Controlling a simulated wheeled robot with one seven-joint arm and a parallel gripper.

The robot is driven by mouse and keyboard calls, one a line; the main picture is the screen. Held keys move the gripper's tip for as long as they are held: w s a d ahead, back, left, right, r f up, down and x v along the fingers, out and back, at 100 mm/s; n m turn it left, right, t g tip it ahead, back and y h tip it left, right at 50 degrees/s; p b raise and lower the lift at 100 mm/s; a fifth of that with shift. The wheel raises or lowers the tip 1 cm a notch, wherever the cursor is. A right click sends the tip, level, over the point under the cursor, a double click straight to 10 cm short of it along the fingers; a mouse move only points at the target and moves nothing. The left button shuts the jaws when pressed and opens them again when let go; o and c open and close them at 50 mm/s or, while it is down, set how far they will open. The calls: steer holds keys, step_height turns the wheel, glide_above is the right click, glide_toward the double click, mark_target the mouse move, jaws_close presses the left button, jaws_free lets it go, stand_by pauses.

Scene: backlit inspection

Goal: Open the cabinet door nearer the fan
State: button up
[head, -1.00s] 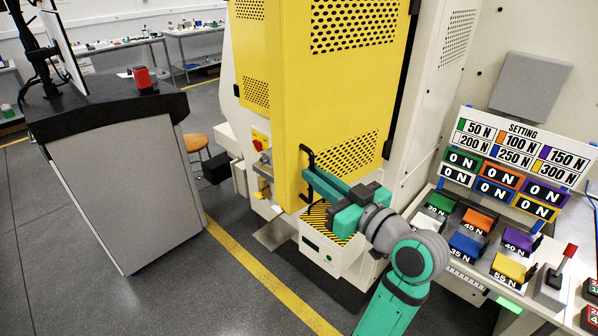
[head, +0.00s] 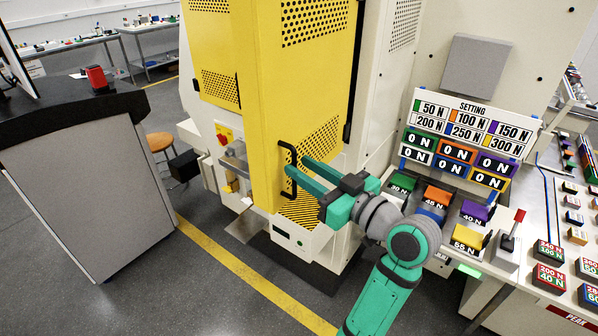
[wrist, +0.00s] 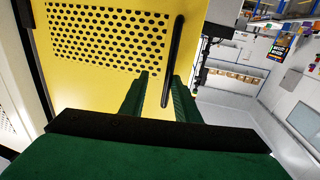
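The yellow cabinet door (head: 290,90) with perforated patches fills the upper middle of the head view. Its black bar handle (head: 288,172) stands near its lower left edge. My gripper (head: 297,164) is at this handle, with its teal fingers apart. In the wrist view the yellow door (wrist: 100,80) is close ahead. The handle (wrist: 173,60) runs down between the open fingertips (wrist: 160,80), nearer the right finger, with a gap to the left one. Contact cannot be told. A second yellow panel (head: 208,50) lies to the left. I cannot make out a fan.
A bench (head: 540,185) with coloured blocks and a force setting sign (head: 470,125) stands close to the right of my arm. A grey desk (head: 90,200) stands left, with a stool (head: 160,142) behind it. The floor (head: 215,285) between is clear.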

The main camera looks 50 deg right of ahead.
steer(key=shift+o, duration=0.3)
steer(key=shift+w, duration=0.15)
steer(key=shift+a, duration=0.1)
steer(key=s+a, duration=0.1)
steer(key=s, duration=1)
steer(key=shift+w, duration=0.1)
stand_by(0.5)
